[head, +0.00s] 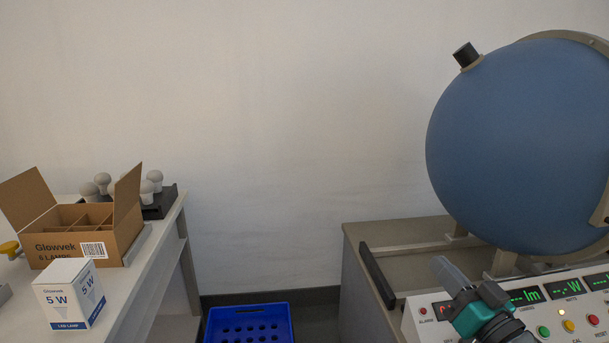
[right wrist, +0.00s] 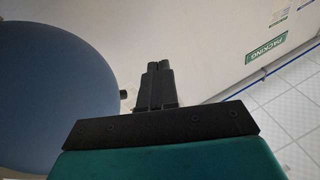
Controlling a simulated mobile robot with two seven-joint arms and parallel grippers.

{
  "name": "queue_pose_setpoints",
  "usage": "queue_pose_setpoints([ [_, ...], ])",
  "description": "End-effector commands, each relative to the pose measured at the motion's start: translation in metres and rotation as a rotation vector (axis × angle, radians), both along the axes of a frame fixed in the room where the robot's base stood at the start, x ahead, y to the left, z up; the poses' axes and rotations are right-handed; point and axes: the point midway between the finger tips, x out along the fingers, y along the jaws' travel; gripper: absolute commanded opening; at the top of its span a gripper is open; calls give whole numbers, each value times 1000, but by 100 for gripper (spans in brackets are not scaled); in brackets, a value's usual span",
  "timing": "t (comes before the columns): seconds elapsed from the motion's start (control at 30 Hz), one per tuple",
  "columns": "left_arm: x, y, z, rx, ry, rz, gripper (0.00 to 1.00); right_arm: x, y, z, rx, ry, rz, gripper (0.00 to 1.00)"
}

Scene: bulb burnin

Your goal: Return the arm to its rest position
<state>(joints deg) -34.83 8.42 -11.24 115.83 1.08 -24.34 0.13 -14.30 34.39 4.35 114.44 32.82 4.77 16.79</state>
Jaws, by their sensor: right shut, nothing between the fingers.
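My right gripper (head: 449,272) is in the lower right of the head view, in front of the control panel (head: 558,308) and below the big blue sphere (head: 520,145). In the right wrist view its two dark fingers (right wrist: 157,72) are together with nothing between them. The blue sphere (right wrist: 55,95) fills the left of that view. My left gripper does not show in either view.
A white table (head: 130,285) at left holds an open Glowvek carton (head: 60,247), a white 5 W lamp box (head: 70,293) and a dark tray (head: 160,203) with several bulbs. A blue crate (head: 248,312) is low in the middle.

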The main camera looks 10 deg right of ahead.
Motion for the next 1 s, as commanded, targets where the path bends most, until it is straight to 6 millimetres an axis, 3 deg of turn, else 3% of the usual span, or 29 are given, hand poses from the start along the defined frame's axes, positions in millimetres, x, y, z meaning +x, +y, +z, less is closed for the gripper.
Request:
queue_pose_setpoints([
  [0.03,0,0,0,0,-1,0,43,-9,14,-39,-95,103,13,0],
  [0.2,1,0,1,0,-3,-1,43,-54,47,-144,-405,379,70,0],
  [0.3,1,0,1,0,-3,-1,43,-85,57,-189,-559,500,110,0],
  [0.5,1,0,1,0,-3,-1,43,-151,70,-257,-822,689,199,0],
  [0.57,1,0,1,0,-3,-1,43,-168,74,-270,-875,729,220,0],
  [1.0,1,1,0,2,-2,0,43,-157,155,-260,-468,746,120,0],
])
